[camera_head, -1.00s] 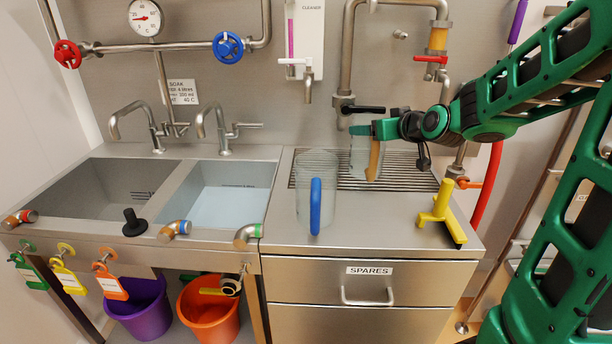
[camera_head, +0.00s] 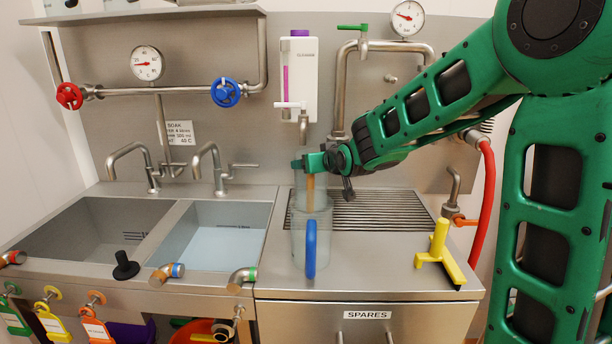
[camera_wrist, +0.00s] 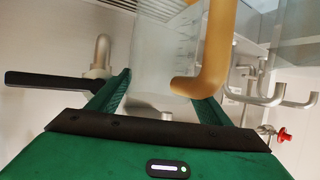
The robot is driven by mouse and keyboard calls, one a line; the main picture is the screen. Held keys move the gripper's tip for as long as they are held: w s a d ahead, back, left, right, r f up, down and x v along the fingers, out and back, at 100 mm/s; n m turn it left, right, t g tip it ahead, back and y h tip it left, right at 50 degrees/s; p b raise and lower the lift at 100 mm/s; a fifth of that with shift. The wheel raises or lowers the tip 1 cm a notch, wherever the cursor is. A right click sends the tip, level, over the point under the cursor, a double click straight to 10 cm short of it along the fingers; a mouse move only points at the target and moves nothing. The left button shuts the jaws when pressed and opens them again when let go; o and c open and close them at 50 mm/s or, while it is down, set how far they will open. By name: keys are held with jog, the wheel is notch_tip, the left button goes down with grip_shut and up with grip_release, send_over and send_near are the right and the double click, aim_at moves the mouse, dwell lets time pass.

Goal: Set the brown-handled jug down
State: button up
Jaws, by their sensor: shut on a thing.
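The brown-handled jug (camera_head: 318,185) is a clear vessel with its brown handle toward me. My gripper (camera_head: 307,163) is shut on it, near the cleaner dispenser's spout. The wrist view shows the clear wall of the jug (camera_wrist: 160,50) with measuring marks, and the brown handle near the right finger of my gripper (camera_wrist: 165,95). In the head view, a clear jug with a blue handle (camera_head: 310,248) stands on the steel counter in front and overlaps the lower part of the held jug. Whether the held jug's base touches anything is hidden.
A drain grating (camera_head: 385,212) lies right of the jugs, bare where visible. The cleaner dispenser (camera_head: 299,80) hangs on the back wall. Two sinks are at left, the nearer basin (camera_head: 215,240) holding water.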

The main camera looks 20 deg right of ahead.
aim_at(311, 186)
jog(key=f, duration=0.1)
jog(key=w+a+f, duration=0.1)
jog(key=a+f, duration=0.1)
jog(key=shift+w+f, duration=0.25)
dwell(0.4)
jog(key=o, duration=1.5)
jog(key=v, duration=1.2)
